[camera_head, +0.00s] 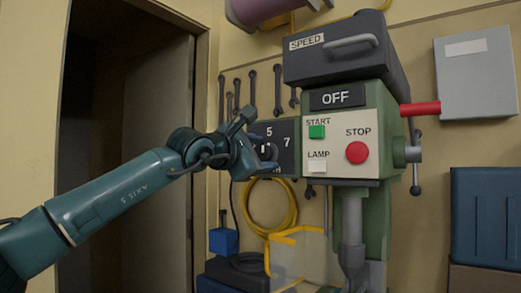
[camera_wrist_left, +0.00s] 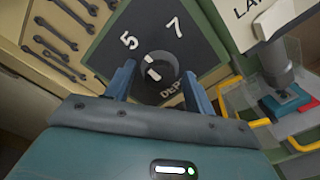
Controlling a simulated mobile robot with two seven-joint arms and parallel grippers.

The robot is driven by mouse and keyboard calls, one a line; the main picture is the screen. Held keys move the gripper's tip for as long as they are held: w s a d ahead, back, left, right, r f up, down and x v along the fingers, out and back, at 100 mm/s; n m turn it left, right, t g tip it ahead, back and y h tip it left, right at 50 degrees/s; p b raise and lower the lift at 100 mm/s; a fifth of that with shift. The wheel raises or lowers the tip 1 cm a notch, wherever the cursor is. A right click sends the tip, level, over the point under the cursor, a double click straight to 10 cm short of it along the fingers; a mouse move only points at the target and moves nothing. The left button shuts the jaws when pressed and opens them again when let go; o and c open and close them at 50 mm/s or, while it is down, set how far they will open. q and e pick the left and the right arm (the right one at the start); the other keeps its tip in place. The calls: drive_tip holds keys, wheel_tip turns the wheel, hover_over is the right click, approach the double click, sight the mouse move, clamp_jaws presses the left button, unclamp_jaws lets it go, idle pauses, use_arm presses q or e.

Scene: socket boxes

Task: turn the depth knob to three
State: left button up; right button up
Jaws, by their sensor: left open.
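The dark depth panel (camera_head: 287,136) is on the left side of the green drill press, with a 5 and a 7 readable. In the left wrist view the panel (camera_wrist_left: 178,52) carries a round black depth knob (camera_wrist_left: 171,70) with white marks on its face; where it points I cannot tell. Other numbers and part of the word below are hidden. My left gripper (camera_head: 264,158) is in front of the panel and covers most of the knob. In the wrist view its fingers (camera_wrist_left: 160,88) are open, one on each side of the knob; contact is unclear. My right gripper is not in view.
The drill press front (camera_head: 348,112) has a green START button (camera_head: 317,132), a red STOP button (camera_head: 357,152) and a white LAMP button (camera_head: 318,165). Wrenches (camera_head: 253,87) and a yellow cable coil (camera_head: 288,208) hang on the wall. A clear guard with yellow edges (camera_head: 268,256) is below.

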use_arm(q)
drive_tip(key=shift+c, duration=0.4)
drive_tip(key=c, duration=0.9)
